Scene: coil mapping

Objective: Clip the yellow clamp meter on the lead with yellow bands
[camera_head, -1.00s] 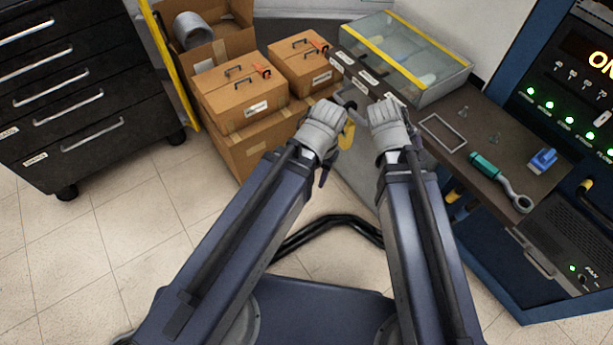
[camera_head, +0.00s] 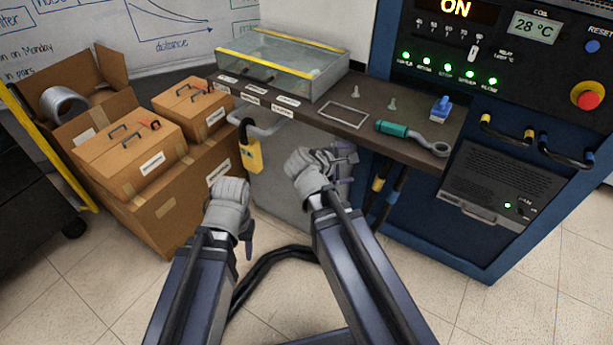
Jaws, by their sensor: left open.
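The yellow clamp meter (camera_head: 251,156) hangs upright at the front of the grey cabinet under the bench, its dark jaw by the grey handle. The lead with yellow bands (camera_head: 378,183) hangs below the bench beside the lead with blue bands (camera_head: 393,194); their lower parts are partly hidden by my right arm. A yellow-banded loop (camera_head: 487,124) also shows on the blue console. My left gripper (camera_head: 247,232) is open and empty, below the clamp meter and apart from it. My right gripper (camera_head: 349,166) looks open and empty, between the meter and the hanging leads.
The bench (camera_head: 385,115) carries a glass case (camera_head: 283,65), a teal-handled ring tool (camera_head: 412,137) and a blue block-like item (camera_head: 440,108). Cardboard boxes (camera_head: 150,165) stand at the left. Black cables (camera_head: 270,268) lie on the floor. The blue console (camera_head: 430,225) stands at the right.

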